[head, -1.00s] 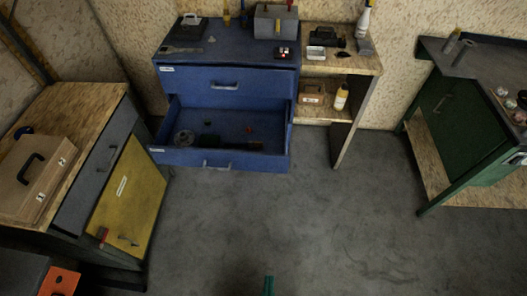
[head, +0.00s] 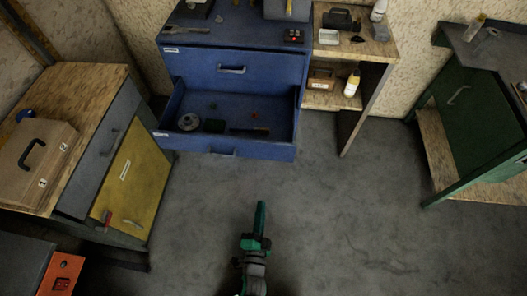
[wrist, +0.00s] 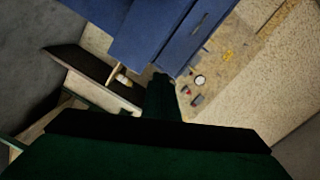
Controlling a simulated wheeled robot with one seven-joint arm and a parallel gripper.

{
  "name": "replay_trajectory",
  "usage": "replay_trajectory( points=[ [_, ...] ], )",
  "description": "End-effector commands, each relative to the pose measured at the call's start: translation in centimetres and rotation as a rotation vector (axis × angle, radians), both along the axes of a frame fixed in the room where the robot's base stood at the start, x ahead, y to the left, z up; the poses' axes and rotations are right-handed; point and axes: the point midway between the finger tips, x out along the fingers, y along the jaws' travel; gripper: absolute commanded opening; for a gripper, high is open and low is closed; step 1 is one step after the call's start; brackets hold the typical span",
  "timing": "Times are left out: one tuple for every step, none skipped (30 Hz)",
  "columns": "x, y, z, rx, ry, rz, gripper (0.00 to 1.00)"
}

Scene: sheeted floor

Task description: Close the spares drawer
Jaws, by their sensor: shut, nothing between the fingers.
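The blue cabinet (head: 205,33) stands ahead of me with its lower drawer (head: 172,139) pulled well out. I cannot read the labels, so I cannot confirm from its text that this is the spares drawer. A round grey spool-like thing and several small parts lie inside. The drawer's handle (head: 222,153) is on its front. The upper drawer (head: 265,71) is shut. My green gripper (head: 261,215) is shut and empty, over the floor in front of the open drawer and apart from it in the picture. In the wrist view my gripper (wrist: 161,85) points toward the blue cabinet (wrist: 165,30).
A wooden-topped bench with a yellow door (head: 128,178) stands left, carrying a tan case (head: 35,165). A green bench (head: 461,110) stands right. A wooden shelf unit (head: 378,50) adjoins the cabinet. The grey floor (head: 340,220) between them is clear.

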Motion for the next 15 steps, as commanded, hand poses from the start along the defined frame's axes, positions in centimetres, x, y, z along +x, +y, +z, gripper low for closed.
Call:
replay_trajectory(
  points=[
    [2.3, 0.4, -0.7, 0.073, -0.016, -0.005, 0.00],
    [3.3, 0.6, -1.0, 0.115, -0.022, -0.008, 0.00],
    [4.7, 0.8, -1.5, 0.172, -0.031, -0.012, 0.00],
    [5.7, 1.0, -1.8, 0.212, -0.037, -0.014, 0.00],
    [6.5, 1.1, -2.1, 0.248, -0.041, -0.017, 0.00],
    [7.7, 1.3, -2.4, 0.293, -0.046, -0.020, 0.00],
    [8.4, 1.4, -2.5, 0.323, -0.050, -0.022, 0.00],
    [9.1, 1.5, -2.7, 0.348, -0.054, -0.023, 0.00],
    [9.9, 1.6, -2.9, 0.380, -0.058, -0.026, 0.00],
    [10.3, 1.6, -3.0, 0.400, -0.061, -0.027, 0.00],
    [10.7, 1.7, -3.0, 0.416, -0.064, -0.028, 0.00],
    [11.2, 1.7, -3.1, 0.434, -0.065, -0.029, 0.00],
    [11.5, 1.8, -3.2, 0.445, -0.067, -0.031, 0.00],
    [11.7, 1.8, -3.2, 0.453, -0.067, -0.031, 0.00],
    [12.0, 1.8, -3.2, 0.460, -0.068, -0.032, 0.00]
  ],
)
